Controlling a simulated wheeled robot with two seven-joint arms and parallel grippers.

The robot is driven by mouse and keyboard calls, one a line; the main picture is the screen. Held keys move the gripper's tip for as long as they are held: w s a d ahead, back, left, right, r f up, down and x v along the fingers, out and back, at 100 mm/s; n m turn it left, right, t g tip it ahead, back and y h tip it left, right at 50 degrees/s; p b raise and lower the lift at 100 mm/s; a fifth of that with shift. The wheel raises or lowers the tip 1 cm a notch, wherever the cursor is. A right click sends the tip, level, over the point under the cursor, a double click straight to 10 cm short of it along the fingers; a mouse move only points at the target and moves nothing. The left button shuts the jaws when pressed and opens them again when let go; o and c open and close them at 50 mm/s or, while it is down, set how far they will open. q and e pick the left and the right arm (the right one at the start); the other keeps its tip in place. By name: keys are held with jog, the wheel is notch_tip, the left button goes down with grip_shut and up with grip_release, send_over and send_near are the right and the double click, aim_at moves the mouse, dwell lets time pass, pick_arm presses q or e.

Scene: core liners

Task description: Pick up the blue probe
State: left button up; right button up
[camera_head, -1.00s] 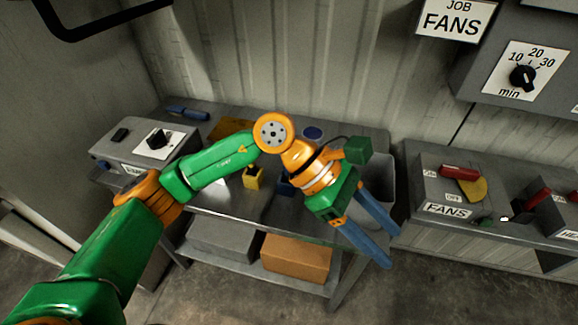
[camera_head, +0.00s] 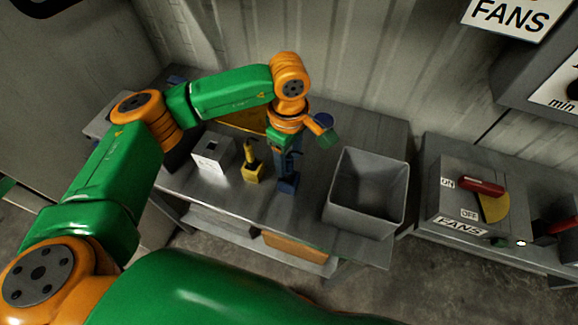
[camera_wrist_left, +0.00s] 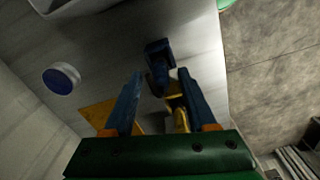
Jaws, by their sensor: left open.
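The blue probe stands on the grey bench, its blue block-like base (camera_head: 287,184) showing just below my left gripper (camera_head: 288,165). In the wrist view the blue probe (camera_wrist_left: 158,50) appears just beyond and between the fingertips of my left gripper (camera_wrist_left: 161,75). The gripper points down, with its blue fingers apart and nothing visibly clamped. The fingers and wrist hide much of the probe's upper part in the head view, so I cannot tell whether they touch it. My right gripper is out of view.
A yellow probe in a yellow base (camera_head: 253,172) stands close left of the blue one. A white box with a hole (camera_head: 212,155) is further left. An open grey bin (camera_head: 368,212) stands right. A blue disc (camera_head: 323,119) and yellow plate (camera_head: 243,119) lie behind.

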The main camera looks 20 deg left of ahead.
pick_arm(q)
jog(key=shift+s, duration=0.1)
grip_shut()
dwell(1.2)
